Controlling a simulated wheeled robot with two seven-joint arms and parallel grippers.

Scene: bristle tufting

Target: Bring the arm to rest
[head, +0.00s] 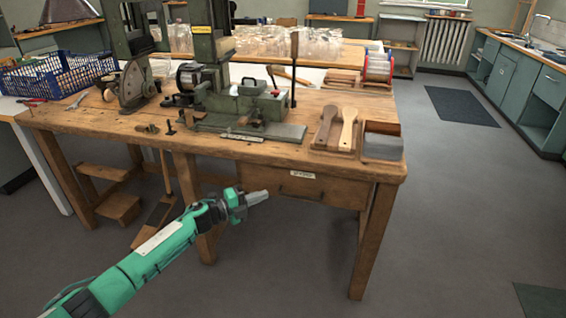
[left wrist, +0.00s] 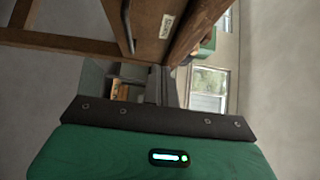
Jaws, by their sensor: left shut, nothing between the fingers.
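My left arm, green with a grey gripper, comes in from the lower left of the head view. My left gripper (head: 258,196) is shut and empty. It is in front of the wooden workbench (head: 330,167), below the level of its top. In the left wrist view, the grey fingers of my left gripper (left wrist: 140,85) point towards the bench's underside and drawer (left wrist: 160,25). I cannot tell the exact gap to the bench. My right gripper is in neither view.
A green tufting machine (head: 240,100) stands on the bench. Wooden brush handles (head: 346,130) and a grey-fronted box (head: 383,146) are at its right end. A blue crate (head: 60,80) is at the left.

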